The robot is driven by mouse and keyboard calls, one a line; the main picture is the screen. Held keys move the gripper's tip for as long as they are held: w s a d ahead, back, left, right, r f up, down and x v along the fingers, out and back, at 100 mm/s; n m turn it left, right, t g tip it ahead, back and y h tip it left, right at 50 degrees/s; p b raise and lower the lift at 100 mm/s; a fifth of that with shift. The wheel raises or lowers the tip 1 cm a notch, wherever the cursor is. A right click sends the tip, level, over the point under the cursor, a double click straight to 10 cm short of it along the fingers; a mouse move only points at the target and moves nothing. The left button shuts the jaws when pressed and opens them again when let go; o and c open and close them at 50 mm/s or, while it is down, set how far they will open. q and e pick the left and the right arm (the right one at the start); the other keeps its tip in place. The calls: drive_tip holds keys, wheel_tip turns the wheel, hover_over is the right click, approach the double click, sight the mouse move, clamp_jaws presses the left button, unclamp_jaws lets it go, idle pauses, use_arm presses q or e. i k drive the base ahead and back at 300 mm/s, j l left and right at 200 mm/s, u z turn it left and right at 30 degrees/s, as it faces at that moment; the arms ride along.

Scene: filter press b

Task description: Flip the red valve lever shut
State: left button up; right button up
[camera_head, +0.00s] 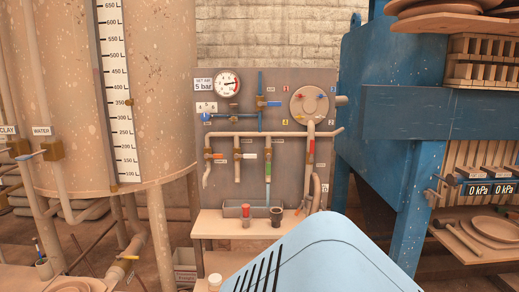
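A panel (285,180) with pipes and several small valves stands in the middle of the head view. A small orange-red lever (218,156) lies roughly level, pointing right, at the left valve below the horizontal pipe. A red upright piece (311,151) shows on the right-hand pipe; I cannot tell whether it is a lever. Neither gripper is in view. Which of these is the red valve lever is too small to tell.
A round gauge (229,83) and a blue lever (274,103) are higher on the panel. A red-topped jar (246,214) and a dark cup (276,216) stand on the shelf below. A large tank (150,90) is left; a blue press frame (392,90) is right. A pale blue slotted part, perhaps mine, covers the bottom middle.

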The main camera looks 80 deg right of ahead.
sight(312, 141)
drive_tip(key=z, duration=2.95)
drive_tip(key=i+j+z, duration=0.2)
drive_tip(key=i+j, duration=0.3)
drive_tip(key=i, duration=0.15)
